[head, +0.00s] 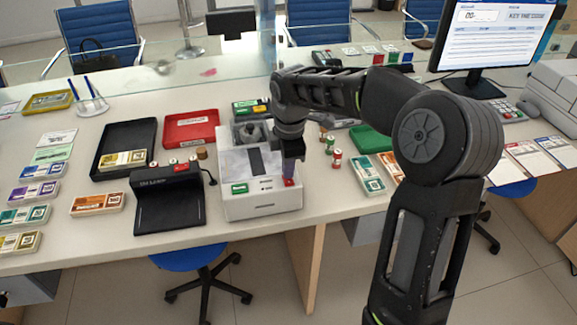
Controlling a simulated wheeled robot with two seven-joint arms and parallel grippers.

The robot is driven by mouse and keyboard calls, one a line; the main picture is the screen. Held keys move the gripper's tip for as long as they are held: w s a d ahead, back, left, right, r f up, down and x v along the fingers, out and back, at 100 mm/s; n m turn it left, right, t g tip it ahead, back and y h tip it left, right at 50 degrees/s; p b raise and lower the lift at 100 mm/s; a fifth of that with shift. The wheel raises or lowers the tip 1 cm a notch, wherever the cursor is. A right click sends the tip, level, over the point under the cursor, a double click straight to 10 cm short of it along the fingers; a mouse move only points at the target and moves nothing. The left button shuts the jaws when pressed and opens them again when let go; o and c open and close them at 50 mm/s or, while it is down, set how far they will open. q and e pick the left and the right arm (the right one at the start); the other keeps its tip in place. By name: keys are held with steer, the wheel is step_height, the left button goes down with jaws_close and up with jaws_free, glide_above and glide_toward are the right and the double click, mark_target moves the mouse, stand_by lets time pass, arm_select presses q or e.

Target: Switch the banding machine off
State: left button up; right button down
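The banding machine appears to be the white boxy device (262,202) in the middle of the counter, with a dark slot on top and a green label at its front left. My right gripper (289,168) points down over its front right corner. A small red part (289,182) shows on the machine just below the fingertips. Whether the fingertips touch it, and whether they are open or shut, I cannot tell. A purple patch shows at the fingers. The switch's position cannot be made out. My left gripper is not in view.
A black device (169,214) stands left of the machine, near black and red trays (191,118). Banknote bundles lie on the left. Small rolls (336,159) and a green tray (368,130) are to the right. A glass screen runs behind; a monitor (490,38) stands at right.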

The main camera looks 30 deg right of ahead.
mark_target(289, 182)
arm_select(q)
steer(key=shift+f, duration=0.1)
arm_select(e)
steer(key=shift+s+a+f, duration=0.1)
steer(key=shift+s+f, duration=0.15)
steer(key=shift+f, duration=0.15)
steer(key=shift+s+a+f, duration=0.1)
steer(key=shift+s+a, duration=0.05)
steer(key=shift+s, duration=0.25)
steer(key=shift+s+a, duration=0.1)
steer(key=shift+s, duration=0.2)
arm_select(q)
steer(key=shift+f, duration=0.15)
arm_select(e)
step_height(289, 182, up, 5)
steer(key=p, duration=0.3)
steer(key=shift+a, duration=0.15)
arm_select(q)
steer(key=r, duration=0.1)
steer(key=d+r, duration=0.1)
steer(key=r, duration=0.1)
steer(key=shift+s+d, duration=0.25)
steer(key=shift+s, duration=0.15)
arm_select(e)
step_height(289, 182, up, 10)
steer(key=s, duration=0.1)
steer(key=shift+f, duration=0.15)
